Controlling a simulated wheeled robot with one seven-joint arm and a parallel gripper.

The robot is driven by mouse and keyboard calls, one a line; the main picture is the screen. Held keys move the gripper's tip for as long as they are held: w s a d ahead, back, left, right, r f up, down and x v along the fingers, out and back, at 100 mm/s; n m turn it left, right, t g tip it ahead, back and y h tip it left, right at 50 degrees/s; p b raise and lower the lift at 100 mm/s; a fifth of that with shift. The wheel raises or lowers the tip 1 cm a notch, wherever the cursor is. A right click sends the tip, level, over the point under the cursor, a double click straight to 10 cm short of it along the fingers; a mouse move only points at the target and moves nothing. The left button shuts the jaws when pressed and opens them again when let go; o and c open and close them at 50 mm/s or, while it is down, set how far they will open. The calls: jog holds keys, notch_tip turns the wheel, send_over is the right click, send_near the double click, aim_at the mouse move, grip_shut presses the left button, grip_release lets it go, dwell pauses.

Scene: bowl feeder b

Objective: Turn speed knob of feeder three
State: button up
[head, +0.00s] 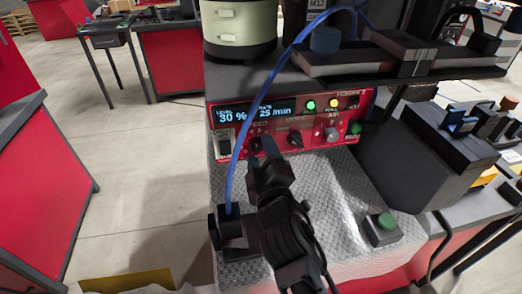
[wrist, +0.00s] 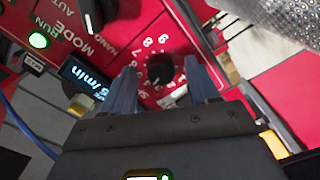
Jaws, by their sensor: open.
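The red control panel (head: 312,160) carries a lit display (head: 255,114) reading "30 %" and "25 /min". The speed knob (wrist: 160,70) is a black round knob on a numbered dial in the wrist view. In the head view it is mostly hidden behind my fingers, under the "SPEED" label. My gripper (wrist: 160,66) is open, with one blue-grey finger on each side of the knob; I cannot tell whether they touch it. The gripper also shows in the head view (head: 264,152), against the panel's left part. The feeder's number is not legible.
A mode knob (head: 295,138) and an air knob (head: 333,134) sit right of it. A blue hose (head: 240,135) arcs across the panel's left part. A black box with a green button (head: 386,221) stands on the silver sheet (head: 335,190) below.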

jog(key=shift+w+a, duration=0.1)
jog(key=shift+w, duration=0.2)
jog(key=c, duration=1)
jog(key=shift+c, duration=0.2)
jog(key=shift+f+m+b, duration=0.15)
jog(key=shift+m+b, duration=0.15)
jog(key=shift+b, duration=0.1)
jog(key=m+b, duration=0.2)
jog(key=shift+f+b, duration=0.15)
jog(key=shift+b, duration=0.15)
jog(key=shift+a+m+b, duration=0.1)
jog(key=shift+m+b, duration=1.1)
jog(key=shift+m, duration=0.3)
